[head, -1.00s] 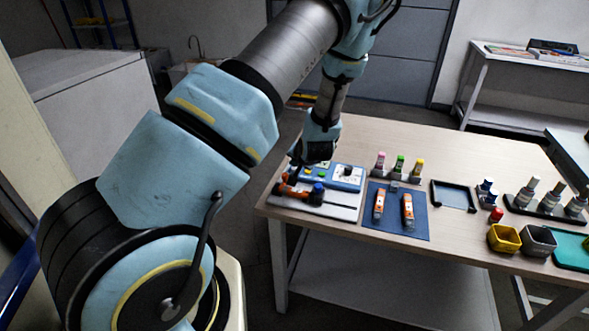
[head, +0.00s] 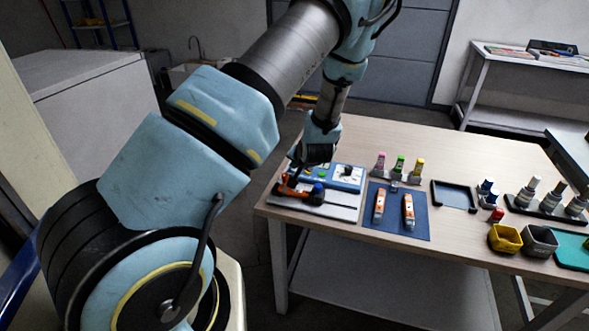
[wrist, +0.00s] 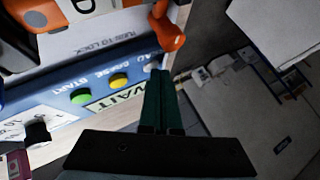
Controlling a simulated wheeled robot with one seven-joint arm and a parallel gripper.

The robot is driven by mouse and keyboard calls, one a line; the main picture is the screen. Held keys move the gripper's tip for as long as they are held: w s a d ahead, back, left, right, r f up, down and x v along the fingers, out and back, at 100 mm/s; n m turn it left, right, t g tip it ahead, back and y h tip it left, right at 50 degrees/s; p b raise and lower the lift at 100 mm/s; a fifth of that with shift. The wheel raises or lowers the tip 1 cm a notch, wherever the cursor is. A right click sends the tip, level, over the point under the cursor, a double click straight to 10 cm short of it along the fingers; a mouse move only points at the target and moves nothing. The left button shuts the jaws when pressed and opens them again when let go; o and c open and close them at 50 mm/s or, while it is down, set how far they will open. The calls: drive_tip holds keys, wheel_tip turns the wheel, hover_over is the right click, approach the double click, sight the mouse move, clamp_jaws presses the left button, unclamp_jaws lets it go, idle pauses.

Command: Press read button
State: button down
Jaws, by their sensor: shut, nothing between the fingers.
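A blue button panel (head: 346,184) stands at the table's near left corner; it also fills the left of the wrist view (wrist: 52,82). There it carries a green button (wrist: 81,96) by the word START and a yellow button (wrist: 119,80) by what looks like PAUSE. A pale strip reading WAIT (wrist: 118,99) runs beside them. I cannot make out a button marked read. My gripper (wrist: 160,74) is shut and empty, its dark green fingers over the panel's end beside the WAIT strip. Touch cannot be told. In the head view my gripper (head: 293,172) partly hides the panel's left end.
To the right are a blue mat (head: 394,224) with two orange-and-white devices, small coloured bottles (head: 399,166), a black tray frame (head: 454,197) and bins (head: 505,239). The table's back is clear.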

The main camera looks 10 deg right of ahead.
sight(295, 172)
drive_tip(key=shift+r, duration=0.15)
drive_tip(key=shift+r+p, duration=0.65)
drive_tip(key=shift+p, duration=0.05)
drive_tip(key=shift+r, duration=0.1)
wheel_tip(295, 172, up, 5)
drive_tip(key=p, duration=0.4)
idle(0.5)
drive_tip(key=s+a+r+n+g+h, duration=0.1)
drive_tip(key=s+a+r+n+g, duration=0.5)
drive_tip(key=s+a+r, duration=1.2)
drive_tip(key=s+a+g, duration=0.1)
drive_tip(key=s+a, duration=0.2)
drive_tip(key=shift+r+g, duration=0.2)
drive_tip(key=shift+g, duration=0.1)
